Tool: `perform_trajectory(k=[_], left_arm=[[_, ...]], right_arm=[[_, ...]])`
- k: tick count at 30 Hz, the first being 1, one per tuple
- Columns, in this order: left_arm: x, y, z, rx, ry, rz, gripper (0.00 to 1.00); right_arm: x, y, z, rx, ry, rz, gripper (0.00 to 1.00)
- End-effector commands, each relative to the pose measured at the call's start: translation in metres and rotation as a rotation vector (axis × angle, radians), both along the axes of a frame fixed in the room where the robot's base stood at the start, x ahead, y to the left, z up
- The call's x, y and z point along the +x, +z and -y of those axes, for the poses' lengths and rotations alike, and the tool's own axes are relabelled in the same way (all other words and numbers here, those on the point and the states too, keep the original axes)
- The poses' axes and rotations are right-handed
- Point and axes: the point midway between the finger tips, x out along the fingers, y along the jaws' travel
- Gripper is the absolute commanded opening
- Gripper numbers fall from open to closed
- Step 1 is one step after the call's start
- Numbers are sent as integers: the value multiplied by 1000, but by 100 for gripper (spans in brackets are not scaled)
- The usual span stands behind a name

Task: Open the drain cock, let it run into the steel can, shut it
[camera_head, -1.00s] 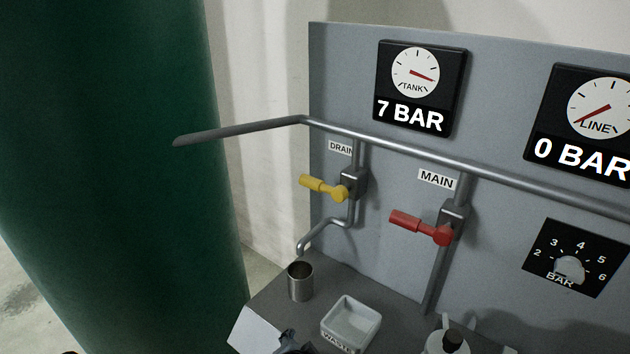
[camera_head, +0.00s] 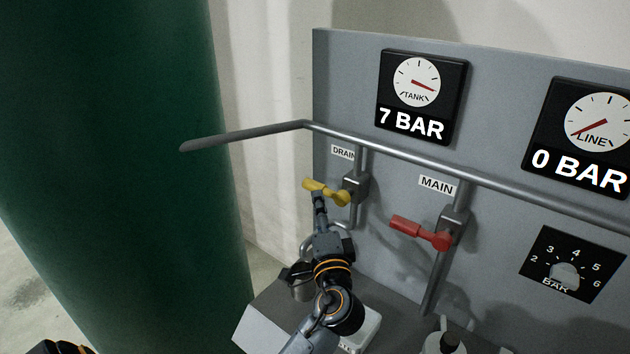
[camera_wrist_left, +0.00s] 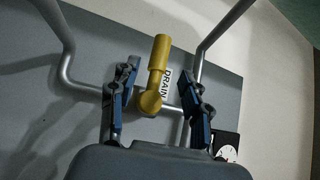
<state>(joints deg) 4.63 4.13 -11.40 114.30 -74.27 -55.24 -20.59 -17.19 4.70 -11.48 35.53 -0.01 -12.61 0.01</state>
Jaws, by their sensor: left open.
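The yellow drain cock lever (camera_head: 326,191) sits under the DRAIN label (camera_head: 343,152) and points left, across its pipe. My left gripper (camera_head: 318,201) is raised to the lever from below. In the left wrist view the yellow lever (camera_wrist_left: 157,72) lies between the two open fingers (camera_wrist_left: 158,92), with space on both sides. The steel can (camera_head: 301,288) stands on the bench under the drain spout, mostly hidden by my left arm. I see no water. My right gripper is not in view.
The red MAIN lever (camera_head: 420,232) is close on the right. A white waste tray (camera_head: 367,330) is partly behind my arm. A big green tank (camera_head: 110,150) fills the left.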

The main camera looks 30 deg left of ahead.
Motion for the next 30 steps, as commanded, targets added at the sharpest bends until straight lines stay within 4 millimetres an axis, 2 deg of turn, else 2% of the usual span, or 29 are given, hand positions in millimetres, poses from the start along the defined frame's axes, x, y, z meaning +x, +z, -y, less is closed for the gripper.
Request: perform_trajectory(k=[1,6,12,24,26,30], left_arm=[[9,7,-8,6,1,-1,48],[34,10,-30,3,2,0,48],[53,11,-46,1,0,-1,48],[58,10,-51,-2,0,-1,48],[58,10,-51,-2,0,-1,37],[58,10,-51,-2,0,-1,9]], right_arm=[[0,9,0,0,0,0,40],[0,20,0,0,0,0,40],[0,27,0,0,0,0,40],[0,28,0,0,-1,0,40],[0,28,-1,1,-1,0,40],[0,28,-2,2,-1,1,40]])
